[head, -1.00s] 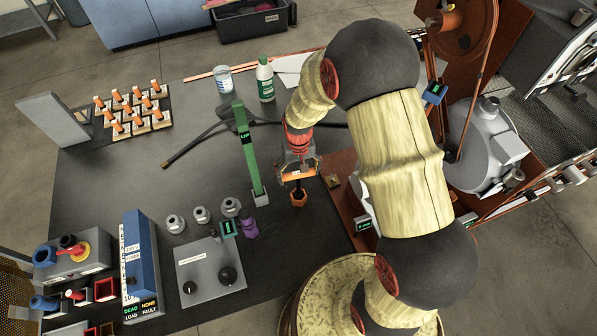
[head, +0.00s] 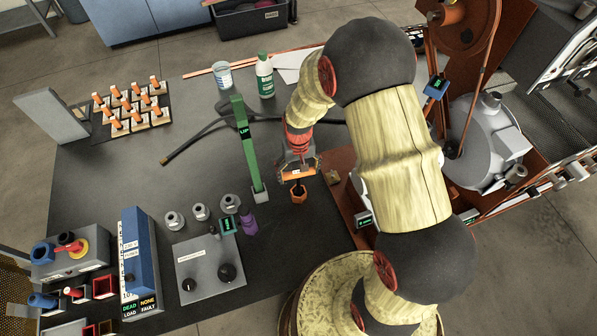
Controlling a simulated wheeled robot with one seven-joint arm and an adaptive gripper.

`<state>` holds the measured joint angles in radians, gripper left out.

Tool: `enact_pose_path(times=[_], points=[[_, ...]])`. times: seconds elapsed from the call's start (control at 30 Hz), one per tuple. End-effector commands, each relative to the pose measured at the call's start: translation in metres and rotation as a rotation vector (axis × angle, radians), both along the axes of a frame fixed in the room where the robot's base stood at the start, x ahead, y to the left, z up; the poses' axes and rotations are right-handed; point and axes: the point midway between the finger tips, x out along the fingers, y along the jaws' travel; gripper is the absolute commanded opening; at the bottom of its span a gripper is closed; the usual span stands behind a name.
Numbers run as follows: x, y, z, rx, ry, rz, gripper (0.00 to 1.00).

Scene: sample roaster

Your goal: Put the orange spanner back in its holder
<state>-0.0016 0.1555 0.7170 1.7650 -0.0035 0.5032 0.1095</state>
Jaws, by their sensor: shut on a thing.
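Just below is an orange six-sided piece (head: 298,195) with a dark middle, close to the bench top. I cannot tell whether it is part of the spanner or a separate socket, nor whether the two touch. No holder can be clearly identified; my arm hides part of the bench to the right.
The green post (head: 248,150) stands close left of my gripper. A green-labelled bottle (head: 264,76) stands behind. The roaster (head: 487,140) is at right. Bench around centre-left is mostly clear.

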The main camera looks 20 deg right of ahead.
Motion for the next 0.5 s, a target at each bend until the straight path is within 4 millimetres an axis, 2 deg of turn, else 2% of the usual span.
enact_pose_path(times=[0.5], points=[[0.0,0.0,-0.015,0.0,-0.001,0.0,0.39]])
